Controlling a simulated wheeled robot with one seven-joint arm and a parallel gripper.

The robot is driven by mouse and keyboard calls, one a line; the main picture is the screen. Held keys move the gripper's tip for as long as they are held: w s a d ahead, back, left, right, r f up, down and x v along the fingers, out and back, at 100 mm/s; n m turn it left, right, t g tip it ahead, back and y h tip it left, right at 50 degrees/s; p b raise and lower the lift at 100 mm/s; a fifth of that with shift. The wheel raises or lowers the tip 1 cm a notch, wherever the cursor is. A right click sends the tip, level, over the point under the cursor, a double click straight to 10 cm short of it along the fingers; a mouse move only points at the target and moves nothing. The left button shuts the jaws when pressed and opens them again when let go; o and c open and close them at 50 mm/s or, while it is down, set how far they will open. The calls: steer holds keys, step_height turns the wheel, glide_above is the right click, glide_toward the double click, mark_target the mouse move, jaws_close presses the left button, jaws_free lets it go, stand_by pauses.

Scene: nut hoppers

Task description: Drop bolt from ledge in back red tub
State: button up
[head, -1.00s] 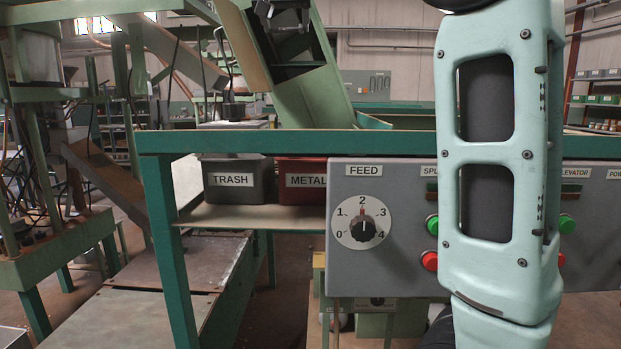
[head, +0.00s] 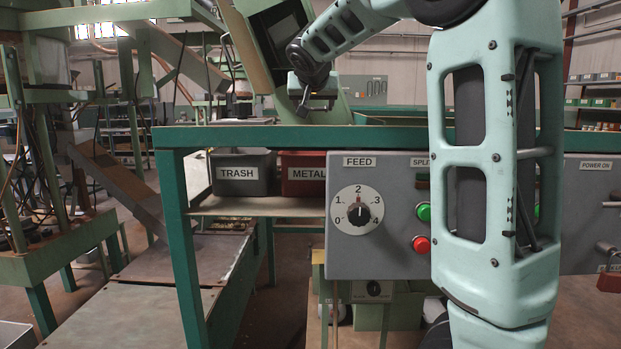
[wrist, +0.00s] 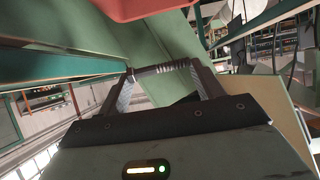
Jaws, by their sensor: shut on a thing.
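My gripper (head: 304,112) hangs just above the green ledge (head: 420,137), over the left part of the shelf below it. In the wrist view my gripper (wrist: 165,70) is shut on the bolt (wrist: 172,68), a dark threaded rod held crosswise between the two fingertips. In the head view the bolt is too small to make out. The red tub (head: 303,187), labelled METAL, sits on the shelf under the ledge, below my gripper. A red surface, likely a tub, also fills the top edge of the wrist view (wrist: 140,8). No other red tub is clear.
A grey TRASH tub (head: 247,187) stands left of the red one. The grey control panel (head: 390,250) with a FEED dial (head: 357,210) is to the right. A green chute (head: 275,60) rises behind my gripper.

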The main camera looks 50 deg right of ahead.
step_height(320, 180, down, 4)
steer(key=shift+r+b, duration=0.1)
steer(key=shift+b, duration=1)
steer(key=o, duration=1.1)
steer(key=shift+c, duration=0.2)
steer(key=v, duration=1.7)
steer(key=shift+s+a+b, duration=0.15)
steer(key=shift+s+b, duration=0.15)
steer(key=shift+b, duration=0.05)
steer(key=shift+w, duration=0.1)
